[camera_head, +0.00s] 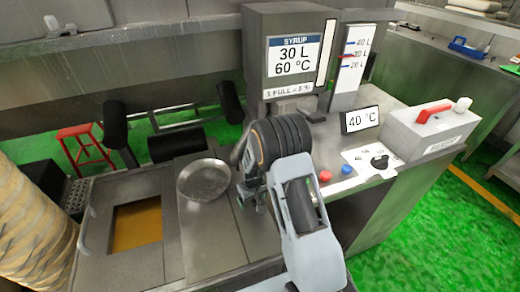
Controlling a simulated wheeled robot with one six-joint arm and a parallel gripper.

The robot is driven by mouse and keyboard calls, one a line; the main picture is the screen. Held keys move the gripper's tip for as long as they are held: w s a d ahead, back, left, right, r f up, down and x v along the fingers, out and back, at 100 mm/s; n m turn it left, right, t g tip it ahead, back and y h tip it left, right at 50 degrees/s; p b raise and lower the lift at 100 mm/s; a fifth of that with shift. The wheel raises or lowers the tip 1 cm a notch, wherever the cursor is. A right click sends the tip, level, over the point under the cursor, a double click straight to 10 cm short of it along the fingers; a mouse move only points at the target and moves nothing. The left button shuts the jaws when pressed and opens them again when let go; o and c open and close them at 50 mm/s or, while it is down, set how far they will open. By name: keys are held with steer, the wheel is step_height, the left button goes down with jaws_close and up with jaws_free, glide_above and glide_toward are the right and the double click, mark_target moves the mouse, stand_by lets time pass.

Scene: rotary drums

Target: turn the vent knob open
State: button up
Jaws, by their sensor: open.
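A black knob (380,162) sits on a white plate (356,158) on the counter at the right. Its label is too small to read, so I cannot tell for sure that it is the vent knob. My gripper (246,200) is mostly hidden by my wrist, left of the knob and well apart from it. It points down near the round metal pan. It is open and nothing shows between its fingers.
A red button (325,176) and a blue button (346,169) sit left of the knob. Behind stand a 40 °C display (360,120) and a grey box (432,132) with a red handle. A metal pan (203,180) lies left, beside an opening with amber liquid (137,224).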

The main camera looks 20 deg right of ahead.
steer(key=shift+r+m+p, duration=0.2)
steer(key=shift+m+p, duration=0.1)
steer(key=shift+m, duration=0.5)
steer(key=s+r+t+p, duration=0.1)
steer(key=s+r+p, duration=0.2)
steer(key=r, duration=1.3)
steer(key=s+r+t+p, duration=0.1)
steer(key=s+r+p, duration=0.2)
steer(key=r, duration=1.3)
steer(key=shift+s, duration=1.5)
steer(key=s+r+t, duration=0.2)
steer(key=s+r, duration=0.1)
steer(key=s, duration=0.6)
steer(key=shift+s, duration=0.3)
steer(key=shift+a, duration=0.1)
steer(key=shift+c, duration=0.4)
